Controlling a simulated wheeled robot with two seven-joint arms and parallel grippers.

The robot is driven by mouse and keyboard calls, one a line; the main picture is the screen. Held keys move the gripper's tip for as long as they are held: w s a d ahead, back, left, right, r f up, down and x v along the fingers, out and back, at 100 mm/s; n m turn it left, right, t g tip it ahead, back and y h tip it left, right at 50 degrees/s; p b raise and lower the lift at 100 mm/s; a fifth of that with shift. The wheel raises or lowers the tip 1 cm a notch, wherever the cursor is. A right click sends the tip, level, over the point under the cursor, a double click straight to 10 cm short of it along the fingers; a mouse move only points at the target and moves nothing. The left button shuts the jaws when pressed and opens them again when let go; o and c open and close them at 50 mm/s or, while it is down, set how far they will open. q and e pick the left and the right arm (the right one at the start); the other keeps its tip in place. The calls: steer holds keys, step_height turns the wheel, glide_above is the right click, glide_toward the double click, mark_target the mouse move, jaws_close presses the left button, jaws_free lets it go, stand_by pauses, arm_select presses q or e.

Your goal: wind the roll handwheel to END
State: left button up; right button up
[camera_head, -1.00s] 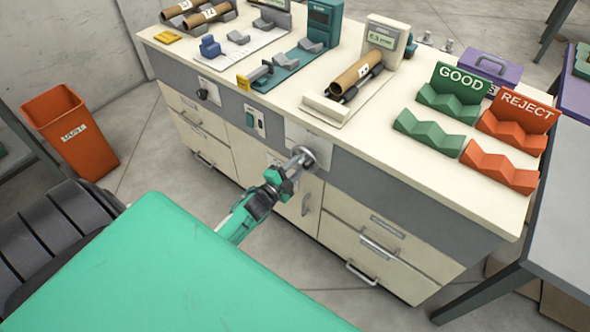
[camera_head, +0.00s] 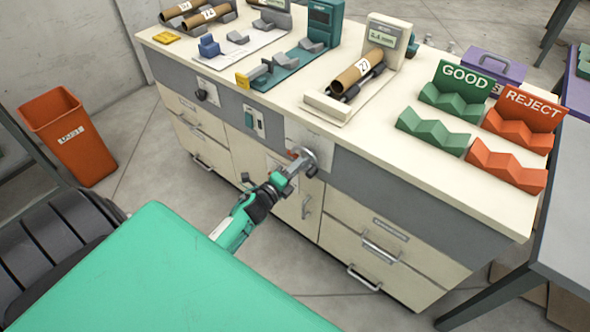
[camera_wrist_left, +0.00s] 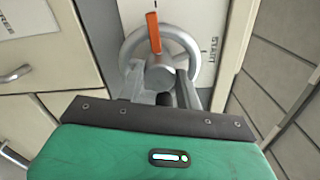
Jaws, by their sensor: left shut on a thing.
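The roll handwheel is a grey metal ring (camera_head: 322,148) on the front panel of the bench, below the roll stand. In the left wrist view the handwheel (camera_wrist_left: 190,42) carries an orange pointer (camera_wrist_left: 154,32) at its top. A plate behind it bears the word START (camera_wrist_left: 212,47) on the right; no END mark is readable. My left gripper (camera_head: 290,172) is shut on the handwheel's knob. In the left wrist view my left gripper (camera_wrist_left: 160,92) covers the lower part of the wheel. My right gripper is not in view.
On the bench top, a cardboard roll (camera_head: 358,72) rests on a stand beside a display. Green GOOD (camera_head: 432,131) and orange REJECT (camera_head: 507,172) racks stand at right. An orange bin (camera_head: 72,140) stands at left.

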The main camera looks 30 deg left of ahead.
arm_select(q)
steer(key=shift+f, duration=0.1)
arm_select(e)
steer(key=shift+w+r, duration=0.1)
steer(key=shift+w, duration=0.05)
arm_select(q)
steer(key=o, duration=1)
steer(key=s, duration=0.4)
steer(key=s+b, duration=0.1)
steer(key=s, duration=0.4)
steer(key=s+a, duration=0.1)
steer(key=s, duration=0.3)
steer(key=shift+s, duration=0.4)
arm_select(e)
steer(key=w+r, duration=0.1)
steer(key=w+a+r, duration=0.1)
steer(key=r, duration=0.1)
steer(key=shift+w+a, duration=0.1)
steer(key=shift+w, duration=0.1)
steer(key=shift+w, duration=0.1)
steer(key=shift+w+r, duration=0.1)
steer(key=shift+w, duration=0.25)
